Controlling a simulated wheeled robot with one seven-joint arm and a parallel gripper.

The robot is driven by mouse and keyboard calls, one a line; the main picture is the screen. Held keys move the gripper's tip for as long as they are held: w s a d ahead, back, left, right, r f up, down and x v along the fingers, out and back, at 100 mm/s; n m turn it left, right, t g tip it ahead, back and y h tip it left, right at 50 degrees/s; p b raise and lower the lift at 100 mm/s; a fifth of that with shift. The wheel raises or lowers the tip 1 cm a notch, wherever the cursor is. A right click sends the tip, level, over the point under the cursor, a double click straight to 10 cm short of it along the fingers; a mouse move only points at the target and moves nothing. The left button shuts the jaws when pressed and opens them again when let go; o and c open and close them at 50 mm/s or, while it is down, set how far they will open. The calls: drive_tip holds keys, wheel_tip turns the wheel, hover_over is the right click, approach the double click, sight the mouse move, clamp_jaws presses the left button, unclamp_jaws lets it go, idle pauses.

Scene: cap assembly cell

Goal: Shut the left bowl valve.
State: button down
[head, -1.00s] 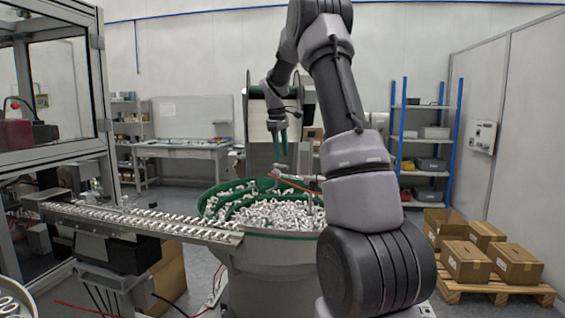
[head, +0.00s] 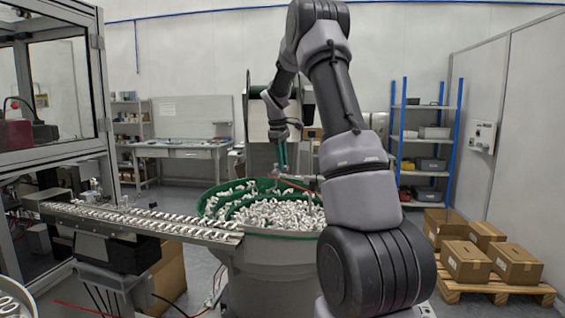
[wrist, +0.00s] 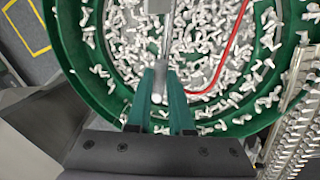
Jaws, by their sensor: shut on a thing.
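The left bowl valve (head: 300,178) is a small grey metal fitting above the bowl's rim area, with a red line running to it in the head view. In the wrist view its silver lever (wrist: 159,88) runs between my green fingers, with its rounded end toward me. My gripper (head: 281,167) points down at the valve from above. In the wrist view my gripper (wrist: 167,74) is shut on the lever. The fingers hide part of it, and I cannot tell the valve's exact angle.
The green-rimmed bowl (head: 212,190) full of white caps lies below my gripper. A metal track (head: 150,222) with caps leads left from it. A red hose (wrist: 232,48) curves over the bowl. Cardboard boxes (head: 466,262) stand on a pallet at the right.

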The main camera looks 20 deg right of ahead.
drive_tip(key=shift+a, duration=0.1)
drive_tip(key=m, duration=0.2)
drive_tip(key=a+m, duration=0.1)
drive_tip(key=m, duration=0.1)
drive_tip(key=shift+a+m+g, duration=0.1)
drive_tip(key=shift+m+g, duration=0.3)
drive_tip(key=shift+w+a+m+g+y, duration=0.1)
drive_tip(key=shift+w+a+m+g, duration=0.3)
drive_tip(key=shift+m, duration=1.8)
drive_tip(key=shift+w+a+m+g+y, duration=0.15)
drive_tip(key=shift+a+m+g, duration=0.3)
drive_tip(key=shift+m, duration=1.75)
drive_tip(key=shift+w+a+m+g+y, duration=0.1)
drive_tip(key=shift+w+a+m+g, duration=0.35)
drive_tip(key=shift+m, duration=1.75)
drive_tip(key=shift+s+a, duration=0.1)
drive_tip(key=c, duration=0.8)
unclamp_jaws()
